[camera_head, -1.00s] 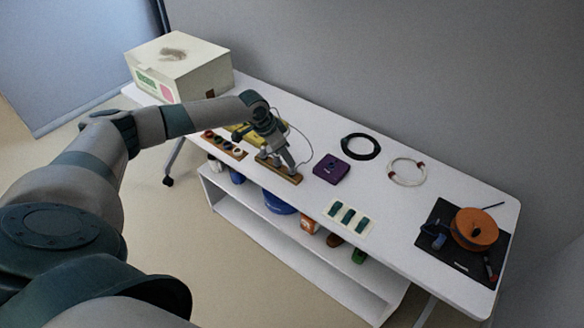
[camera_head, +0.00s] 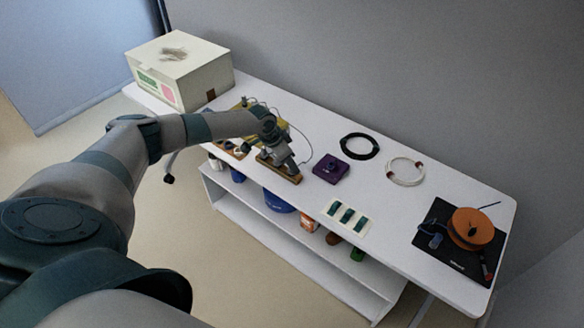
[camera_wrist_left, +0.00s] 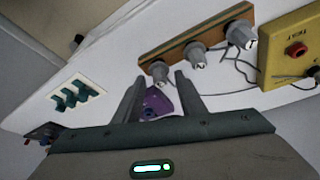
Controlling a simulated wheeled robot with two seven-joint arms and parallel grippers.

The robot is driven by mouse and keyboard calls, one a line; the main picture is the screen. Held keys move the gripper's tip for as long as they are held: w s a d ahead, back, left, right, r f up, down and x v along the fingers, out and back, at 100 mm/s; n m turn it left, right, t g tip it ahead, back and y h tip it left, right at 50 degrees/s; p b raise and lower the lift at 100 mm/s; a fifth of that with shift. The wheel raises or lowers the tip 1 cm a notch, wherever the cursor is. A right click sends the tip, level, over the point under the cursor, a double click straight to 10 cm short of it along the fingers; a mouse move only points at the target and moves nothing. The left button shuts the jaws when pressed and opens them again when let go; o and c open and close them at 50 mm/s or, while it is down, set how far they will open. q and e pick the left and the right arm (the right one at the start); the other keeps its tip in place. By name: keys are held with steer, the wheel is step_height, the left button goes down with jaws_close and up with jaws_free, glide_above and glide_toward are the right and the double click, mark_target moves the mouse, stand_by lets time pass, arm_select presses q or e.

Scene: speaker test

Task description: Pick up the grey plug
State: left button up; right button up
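Grey plugs stand in a row on a wooden rack (camera_wrist_left: 216,30) in the left wrist view. One plug (camera_wrist_left: 160,71) appears between or just beyond my left fingertips; a middle plug (camera_wrist_left: 196,54) and an end plug (camera_wrist_left: 241,34) stand farther right. My left gripper (camera_wrist_left: 160,78) is open, with a finger on either side of the nearest plug. I cannot tell whether either finger touches it. In the head view my left gripper (camera_head: 289,165) is over the rack (camera_head: 266,163) and hides most of the plugs. My right gripper is not in view.
A yellow test box (camera_wrist_left: 292,50) with a red socket and a thin cable is beside the rack. A purple box (camera_head: 331,168), black cable ring (camera_head: 360,146), white cable ring (camera_head: 405,171) and orange reel (camera_head: 472,228) lie along the table. A cardboard box (camera_head: 180,65) stands at the left end.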

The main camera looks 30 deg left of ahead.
arm_select(q)
steer(key=shift+c, duration=0.6)
jaws_close()
steer(key=shift+r, duration=0.15)
steer(key=shift+w+r+b, duration=0.1)
steer(key=shift+r+b, duration=0.35)
steer(key=shift+r, duration=0.15)
step_height(320, 180, up, 2)
steer(key=shift+r+b, duration=0.2)
steer(key=shift+b, duration=0.45)
steer(key=d+r+b, duration=0.1)
steer(key=d+r, duration=0.2)
steer(key=d, duration=0.3)
steer(key=s+d+r+b, duration=0.1)
steer(key=d+r+b, duration=0.1)
steer(key=d+r, duration=0.2)
steer(key=shift+d, duration=0.85)
steer(key=shift+r, duration=0.1)
